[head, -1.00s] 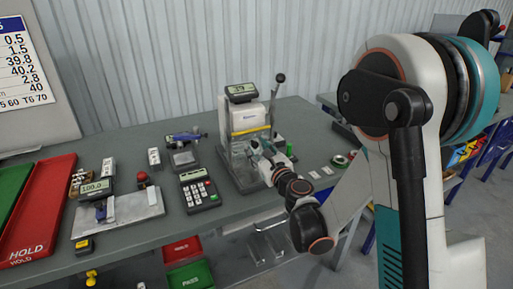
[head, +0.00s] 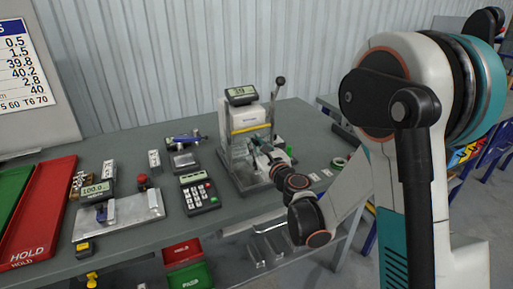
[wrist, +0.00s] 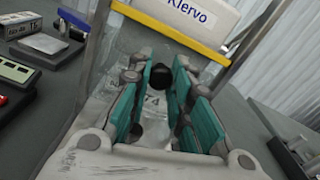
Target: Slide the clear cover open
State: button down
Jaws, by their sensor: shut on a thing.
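The clear cover (head: 238,157) is a see-through panel low on the front of the white test machine (head: 236,115). In the wrist view the clear cover (wrist: 122,48) stands below the machine's yellow bar. My gripper (head: 258,146) is at the front of the machine, at the cover. In the wrist view my gripper (wrist: 159,78) has its teal fingers on either side of a round black knob (wrist: 160,74) and is shut on it. The knob appears to belong to the cover, though its attachment is hidden by the fingers. How far the cover stands open is hard to tell.
A lever (head: 279,95) rises at the machine's right. A keypad device (head: 199,192) stands to its left, with a small scale (head: 183,160) behind. A metal plate with a gauge (head: 125,214) and red and green trays (head: 42,208) lie farther left. A tape roll (head: 339,162) lies right.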

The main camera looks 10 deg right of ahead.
notch_tip(320, 180, up, 11)
jog(key=p, duration=0.5)
jog(key=shift+p, duration=0.3)
jog(key=c, duration=1.4)
grip_release()
jog(key=v, duration=1.2)
